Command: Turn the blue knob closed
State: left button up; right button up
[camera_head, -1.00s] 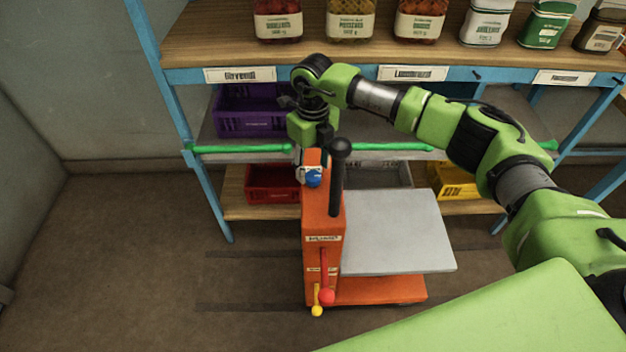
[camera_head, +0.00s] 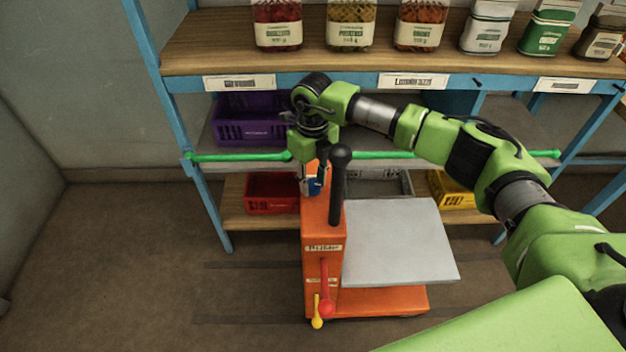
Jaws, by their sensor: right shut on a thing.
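The blue knob (camera_head: 315,185) sits on the upper part of an orange lift cart (camera_head: 322,225), just left of its black upright handle (camera_head: 340,185). It is small and partly hidden by my right gripper (camera_head: 311,186). That gripper points down from above and is shut on the knob. The knob's turn position is too small to read. My left gripper is not in view.
A blue-framed shelf (camera_head: 345,60) with jars and sacks stands behind the cart. A green rail (camera_head: 235,157) crosses it close behind my right gripper. Purple (camera_head: 245,130), red (camera_head: 270,193) and yellow (camera_head: 452,190) bins sit below. Floor to the left is clear.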

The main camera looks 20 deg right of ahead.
jog(key=m, duration=0.8)
jog(key=m+p, duration=0.1)
jog(key=m, duration=0.3)
jog(key=shift+m+p, duration=0.4)
jog(key=shift+m, duration=1.6)
jog(key=o, duration=1.1)
